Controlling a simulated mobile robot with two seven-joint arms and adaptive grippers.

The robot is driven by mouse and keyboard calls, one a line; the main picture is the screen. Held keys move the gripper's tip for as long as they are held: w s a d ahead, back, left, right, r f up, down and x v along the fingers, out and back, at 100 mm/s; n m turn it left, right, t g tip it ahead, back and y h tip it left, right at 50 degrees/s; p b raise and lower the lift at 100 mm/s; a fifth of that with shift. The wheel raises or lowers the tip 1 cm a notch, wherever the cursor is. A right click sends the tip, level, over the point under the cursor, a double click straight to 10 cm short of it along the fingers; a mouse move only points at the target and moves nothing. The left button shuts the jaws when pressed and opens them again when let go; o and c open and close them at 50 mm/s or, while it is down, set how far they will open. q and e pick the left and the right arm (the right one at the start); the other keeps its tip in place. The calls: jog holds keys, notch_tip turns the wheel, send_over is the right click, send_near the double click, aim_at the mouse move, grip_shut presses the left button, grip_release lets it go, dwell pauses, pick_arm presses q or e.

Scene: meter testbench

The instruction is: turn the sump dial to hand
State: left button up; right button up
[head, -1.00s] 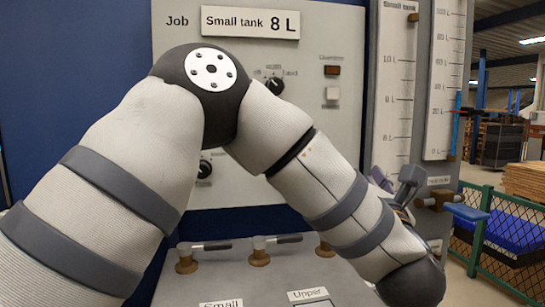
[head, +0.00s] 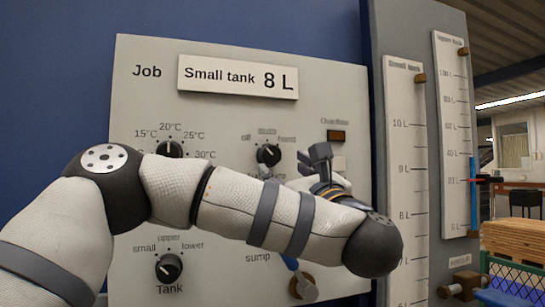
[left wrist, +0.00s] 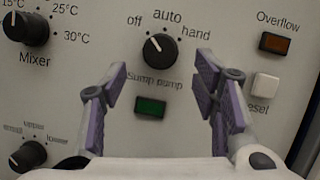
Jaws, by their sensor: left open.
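The sump dial is a black round knob (head: 268,154) on the grey panel, labelled off, auto and hand. My left gripper (head: 320,160) is right of the dial in the head view, partly hidden behind my wrist. In the left wrist view its two purple-padded fingers (left wrist: 163,95) are spread, empty, just below and either side of the dial, not touching it. My right gripper is in neither view.
A green lamp (left wrist: 150,107) lies below the dial. The orange Overflow lamp (left wrist: 274,43) and white reset button (left wrist: 265,87) are at right. The Mixer knob (left wrist: 27,29) and Tank knob (head: 169,267) are at left. Tall level gauges (head: 406,180) stand right of the panel.

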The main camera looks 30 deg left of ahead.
aim_at(273, 155)
pick_arm(q)
jog(key=x, duration=0.5)
jog(key=shift+w+a+r, duration=0.1)
jog(key=shift+a+r, duration=0.15)
jog(key=shift+r, duration=0.05)
jog(key=shift+w+a+r, duration=0.1)
jog(key=shift+w+a, duration=0.25)
jog(key=shift+a, duration=0.05)
jog(key=c, duration=1.2)
jog(key=shift+o, duration=0.2)
